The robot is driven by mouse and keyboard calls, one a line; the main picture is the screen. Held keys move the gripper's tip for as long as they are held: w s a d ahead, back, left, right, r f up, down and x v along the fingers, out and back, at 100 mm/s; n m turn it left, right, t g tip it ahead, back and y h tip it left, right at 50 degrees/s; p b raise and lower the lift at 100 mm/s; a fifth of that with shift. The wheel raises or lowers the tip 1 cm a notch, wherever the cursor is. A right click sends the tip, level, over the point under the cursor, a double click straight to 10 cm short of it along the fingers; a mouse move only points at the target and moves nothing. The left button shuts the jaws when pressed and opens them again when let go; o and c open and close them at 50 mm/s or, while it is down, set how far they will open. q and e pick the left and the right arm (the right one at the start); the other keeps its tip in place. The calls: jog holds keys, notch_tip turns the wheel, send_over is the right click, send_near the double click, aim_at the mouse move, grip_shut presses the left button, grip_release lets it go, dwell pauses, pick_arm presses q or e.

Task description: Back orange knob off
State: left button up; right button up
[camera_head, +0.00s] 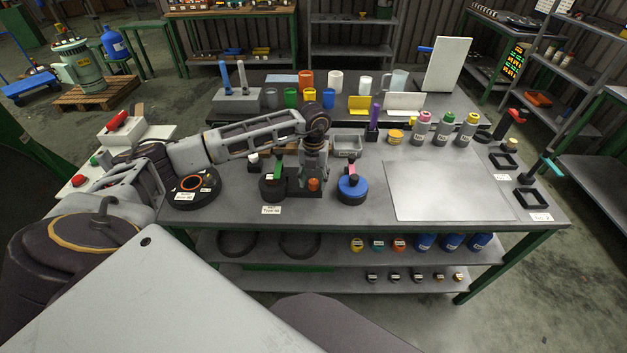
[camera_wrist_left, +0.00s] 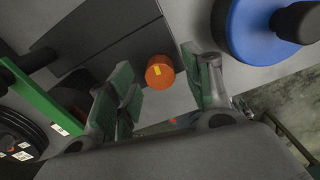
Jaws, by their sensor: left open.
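The orange knob (camera_head: 314,184) is on the front of a dark block (camera_head: 297,188) on the table. In the left wrist view the orange knob (camera_wrist_left: 159,71) is a short cylinder with a small yellow mark on its face. My left gripper (camera_head: 314,172) points down over the block. In the left wrist view its green-padded fingers (camera_wrist_left: 160,88) are spread, one on each side of the knob in the picture. I see gaps between the pads and the knob; whether the fingertips reach its depth I cannot tell. My right gripper is not in view.
A blue round disc (camera_head: 352,189) with a dark knob stands just right of the gripper. A dark round piece with a green lever (camera_head: 274,184) is just left. A grey plate (camera_head: 440,188) lies on the right of the table. Bottles and cups stand behind.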

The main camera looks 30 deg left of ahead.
aim_at(314, 181)
pick_arm(q)
notch_tip(314, 181, up, 11)
dwell(0.6)
dwell(0.5)
